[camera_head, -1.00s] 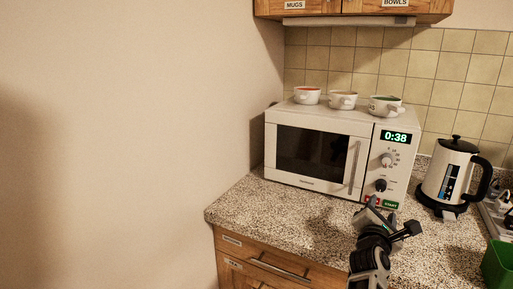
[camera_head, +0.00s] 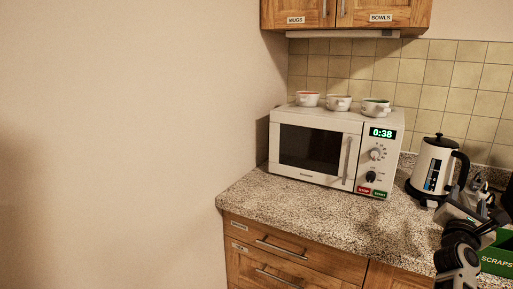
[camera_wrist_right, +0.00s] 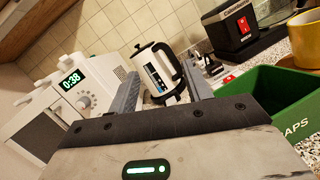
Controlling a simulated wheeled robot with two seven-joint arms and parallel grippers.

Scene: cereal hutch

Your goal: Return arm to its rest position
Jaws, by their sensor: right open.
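My right gripper (camera_head: 474,212) is at the right of the head view, above the counter near the kettle and the green bin. In the right wrist view its two fingers (camera_wrist_right: 160,88) are spread apart, with nothing between them but the view of the kettle beyond. The white microwave (camera_head: 318,147) stands on the counter, its door closed and its display reading 0:38. The microwave also shows at the left of the wrist view (camera_wrist_right: 45,128). My left gripper is in neither view.
The speckled counter (camera_head: 300,208) is clear in front of the microwave. A white kettle (camera_head: 432,168) stands right of it. A green scraps bin (camera_head: 496,262) is close to my right arm. Three bowl-like cups (camera_head: 339,103) sit on the microwave. Wall cabinets (camera_head: 350,12) hang above.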

